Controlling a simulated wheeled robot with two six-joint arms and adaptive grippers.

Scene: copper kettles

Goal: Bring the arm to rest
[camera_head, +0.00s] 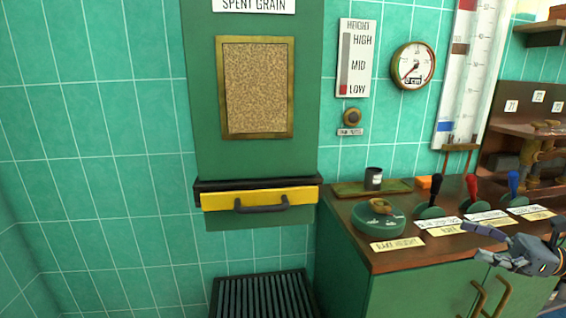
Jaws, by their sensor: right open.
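My right gripper (476,241) is at the lower right of the head view, in front of the brown counter (345,222) and its yellow labels. Its jaws are open, point to the left, and nothing shows between them. My right arm comes in from the right edge. My left gripper is not in view.
The counter carries a green round dial (378,217), a dark cup (373,178) and levers with black (435,186), red (472,186) and blue (514,182) handles. A yellow drawer front (258,198) is at the middle left.

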